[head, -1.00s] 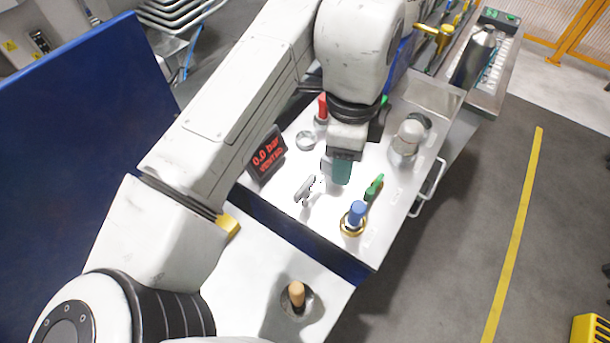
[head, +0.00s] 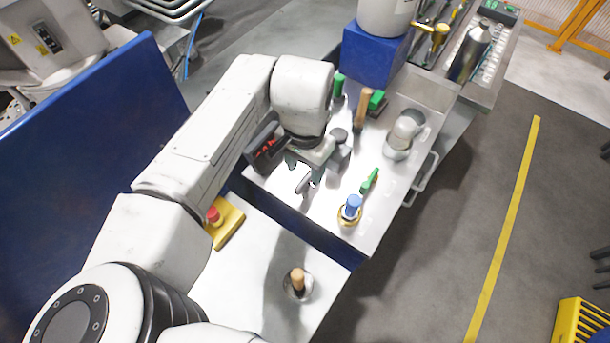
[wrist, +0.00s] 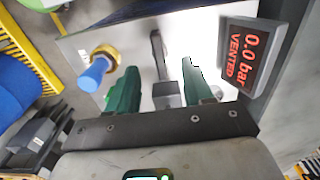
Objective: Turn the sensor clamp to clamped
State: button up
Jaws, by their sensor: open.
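The sensor clamp appears to be the grey metal lever (head: 307,182) on the white panel; no label on it can be read. In the wrist view the lever (wrist: 156,48) points away from a small grey block (wrist: 167,94). My gripper (head: 313,160) is above the panel close to the lever, partly hidden by my own arm. In the wrist view its two green fingers (wrist: 160,72) are apart, with the lever and block showing between them. Nothing is held. I cannot tell whether the fingers touch the lever.
A display (wrist: 243,57) reads 0.0 bar VENTED, close to the right finger. A blue knob on a brass base (head: 351,207), a green handle (head: 370,180) and a grey domed fitting (head: 404,135) stand on the panel. A wooden-handled post (head: 362,108) stands behind.

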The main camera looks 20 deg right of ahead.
aim_at(305, 179)
jog(key=shift+f+p, duration=0.4)
jog(key=shift+f, duration=2.4)
jog(key=shift+c, duration=0.2)
grip_shut()
